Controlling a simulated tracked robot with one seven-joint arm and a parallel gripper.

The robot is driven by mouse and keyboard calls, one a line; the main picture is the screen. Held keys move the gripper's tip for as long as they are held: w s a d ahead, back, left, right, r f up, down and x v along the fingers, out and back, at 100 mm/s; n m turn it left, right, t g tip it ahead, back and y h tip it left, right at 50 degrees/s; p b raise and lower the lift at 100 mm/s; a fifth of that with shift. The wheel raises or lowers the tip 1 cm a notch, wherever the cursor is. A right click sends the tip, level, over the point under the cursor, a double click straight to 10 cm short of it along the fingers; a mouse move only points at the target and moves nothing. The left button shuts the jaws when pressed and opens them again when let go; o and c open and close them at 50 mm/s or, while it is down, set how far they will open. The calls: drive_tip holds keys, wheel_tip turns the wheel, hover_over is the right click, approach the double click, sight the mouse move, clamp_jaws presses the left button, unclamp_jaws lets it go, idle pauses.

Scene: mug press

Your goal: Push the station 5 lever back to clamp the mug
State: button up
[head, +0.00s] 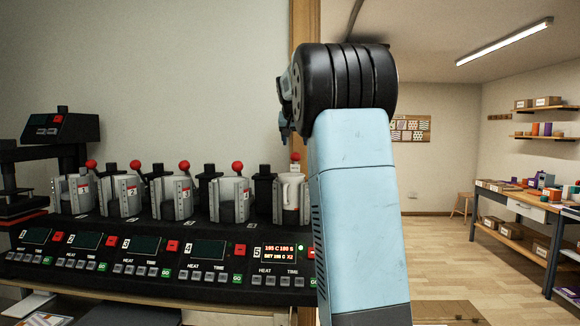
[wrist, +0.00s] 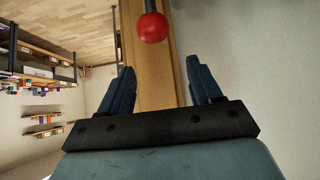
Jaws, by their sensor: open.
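In the head view the station 5 press (head: 306,200) is the rightmost of the row, partly hidden by my arm. A white mug (head: 291,190) stands in it. Its lever shows a red ball knob (head: 295,156) on top. My gripper (head: 284,132) is mostly hidden behind my arm, above the knob, with a small part showing. In the wrist view the red knob (wrist: 152,27) on its dark rod lies beyond the fingertips, roughly between their lines. My gripper (wrist: 160,75) is open and empty; the fingers appear apart from the knob.
The station 5 display (head: 279,252) is lit; the other displays are dark. Several similar presses with red-knobbed levers stand to the left, the nearest being station 4 (head: 229,200). A wooden post (head: 303,22) rises behind my arm. A workbench (head: 520,205) stands far right.

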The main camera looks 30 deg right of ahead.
drive_tip(key=v, duration=0.6)
idle(0.6)
idle(0.3)
drive_tip(key=s+a+f+n+y, duration=0.2)
drive_tip(key=s+a+f, duration=0.3)
drive_tip(key=s+a, duration=0.4)
drive_tip(key=s+a+f+n+y, duration=0.1)
drive_tip(key=s+a+f+n, duration=0.1)
drive_tip(key=s+a+f, duration=0.65)
drive_tip(key=s+a+f+n+g+y, duration=0.1)
drive_tip(key=s+a+f, duration=0.3)
drive_tip(key=s+f, duration=0.3)
drive_tip(key=s+a+f+n+y, duration=0.1)
drive_tip(key=s+a+f, duration=0.2)
drive_tip(key=s+f, duration=0.4)
drive_tip(key=s, duration=0.7)
drive_tip(key=shift+s+a+n+g, duration=0.2)
drive_tip(key=shift+a+n+g, duration=0.15)
drive_tip(key=shift+n+g, duration=0.05)
drive_tip(key=shift+d, duration=0.1)
